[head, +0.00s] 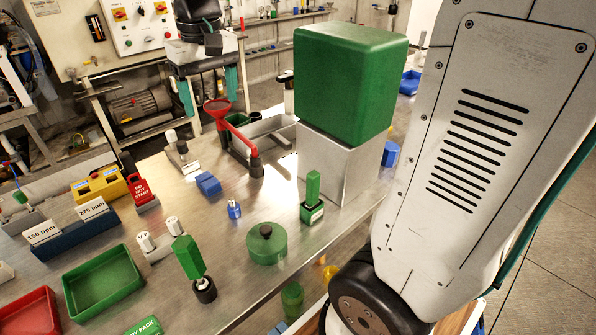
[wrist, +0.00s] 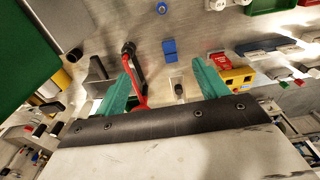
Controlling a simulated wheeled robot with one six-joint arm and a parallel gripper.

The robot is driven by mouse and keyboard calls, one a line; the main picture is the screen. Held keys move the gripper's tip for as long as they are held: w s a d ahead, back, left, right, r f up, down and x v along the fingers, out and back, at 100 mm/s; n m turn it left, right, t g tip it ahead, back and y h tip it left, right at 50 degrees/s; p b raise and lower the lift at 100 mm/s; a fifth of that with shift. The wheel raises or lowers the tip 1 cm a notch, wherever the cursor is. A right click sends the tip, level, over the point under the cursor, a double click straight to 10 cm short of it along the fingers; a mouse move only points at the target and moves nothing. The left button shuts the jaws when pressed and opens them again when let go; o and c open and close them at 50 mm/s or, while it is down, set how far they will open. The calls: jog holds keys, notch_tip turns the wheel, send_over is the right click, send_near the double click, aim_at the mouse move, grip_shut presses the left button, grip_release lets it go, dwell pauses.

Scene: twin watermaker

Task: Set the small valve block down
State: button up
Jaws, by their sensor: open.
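In the wrist view the block (wrist: 178,89) shows near my right finger. My gripper (head: 210,108) is open, its two teal fingers spread wide above the bench's far side, behind the block. Nothing is held between the fingers. The gripper also shows in the wrist view (wrist: 161,60). I cannot tell the exact height of the fingertips above the bench.
A blue block (head: 208,184) lies nearer. A large green box (head: 350,85) on a grey block stands right. Green tray (head: 103,285) and yellow gauge block (head: 100,186) are left.

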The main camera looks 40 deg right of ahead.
jog(key=s+f, duration=0.2)
jog(key=s, duration=0.9)
jog(key=s+f, duration=0.3)
jog(key=s, duration=0.9)
jog(key=shift+s+d+f+t, duration=0.2)
jog(key=shift+s+d+t, duration=0.1)
jog(key=shift+d, duration=0.15)
